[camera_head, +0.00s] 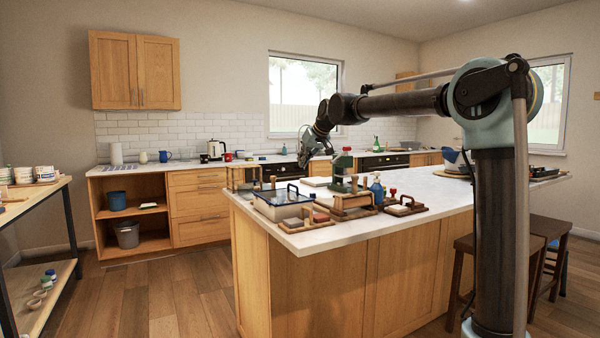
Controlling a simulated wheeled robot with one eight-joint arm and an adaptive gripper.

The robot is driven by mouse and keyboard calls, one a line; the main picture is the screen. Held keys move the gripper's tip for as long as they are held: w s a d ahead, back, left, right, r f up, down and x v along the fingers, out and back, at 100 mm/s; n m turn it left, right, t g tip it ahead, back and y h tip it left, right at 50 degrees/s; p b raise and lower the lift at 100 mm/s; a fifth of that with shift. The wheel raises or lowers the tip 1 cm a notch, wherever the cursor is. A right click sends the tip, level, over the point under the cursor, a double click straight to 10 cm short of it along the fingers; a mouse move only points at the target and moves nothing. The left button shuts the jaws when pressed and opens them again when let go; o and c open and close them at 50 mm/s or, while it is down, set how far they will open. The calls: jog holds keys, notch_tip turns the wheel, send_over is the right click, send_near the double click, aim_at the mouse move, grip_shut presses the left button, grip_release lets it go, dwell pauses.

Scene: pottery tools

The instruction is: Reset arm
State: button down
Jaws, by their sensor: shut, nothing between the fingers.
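My arm rises at the right of the picture and reaches left over the island. My gripper (304,160) is at its end, above the pottery tools on the white island top (440,192). It is small and dark here, shut with nothing in it, and apart from the things below. Beneath it are a clear-lidded box (283,204), a wooden rack (345,205), a blue spray bottle (377,190) and a small wooden tray (405,207).
Two dark stools (540,228) stand at the island's right. A shelf table (35,195) with pots is at the left. A counter (190,165) with a kettle (216,149) runs along the back wall. The wooden floor (165,305) between is clear.

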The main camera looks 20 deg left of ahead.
jog(key=v, duration=0.5)
jog(key=s+d+f+m+h, duration=0.1)
jog(key=s+d+f, duration=0.35)
jog(key=d, duration=0.65)
jog(key=s+d+f+m+h, duration=0.2)
jog(key=s+d+f, duration=0.3)
jog(key=d, duration=0.5)
jog(key=s+d+f+m+h, duration=0.1)
jog(key=s+d+f, duration=0.4)
jog(key=d, duration=0.6)
jog(key=s+d+f+m+g+h, duration=0.1)
jog(key=s+d+f, duration=0.4)
jog(key=s+f, duration=0.2)
jog(key=s+d+f+m+g+h, duration=0.1)
jog(key=s+d+f+m, duration=0.1)
jog(key=s+d+f, duration=0.4)
jog(key=s+d+f+m+g, duration=0.1)
jog(key=s+d+f, duration=0.5)
jog(key=s+f, duration=0.4)
notch_tip(320, 180, down, 3)
jog(key=shift+f+m+h, duration=0.2)
jog(key=shift+m+h, duration=0.1)
jog(key=shift+h, duration=0.1)
jog(key=shift+d, duration=0.1)
